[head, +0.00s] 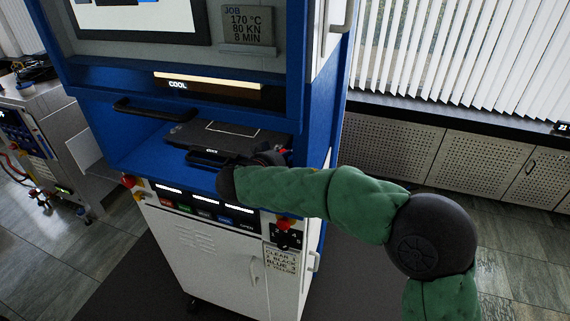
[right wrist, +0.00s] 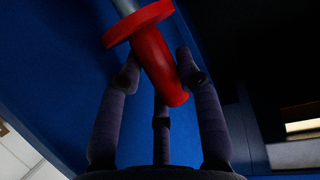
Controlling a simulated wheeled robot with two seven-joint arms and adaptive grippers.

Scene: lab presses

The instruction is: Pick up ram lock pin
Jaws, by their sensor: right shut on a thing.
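The ram lock pin (right wrist: 152,58) has a red handle with a round flange and a grey shaft in the right wrist view. My right gripper (right wrist: 160,72) is shut on the red handle, with its fingers on either side of it. The shaft runs out of the top of that view, so I cannot tell whether its end sits in a hole. In the head view only a small red part of the pin (head: 283,152) shows beside my dark right gripper (head: 268,158), at the right side of the press opening. My left gripper is not in view.
The blue press (head: 325,120) has a dark platen with a handle (head: 207,158) in its opening and a "COOL" display above. A control panel with a red knob (head: 287,224) is below. A grey machine (head: 40,130) stands at the left. Floor is clear at the right.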

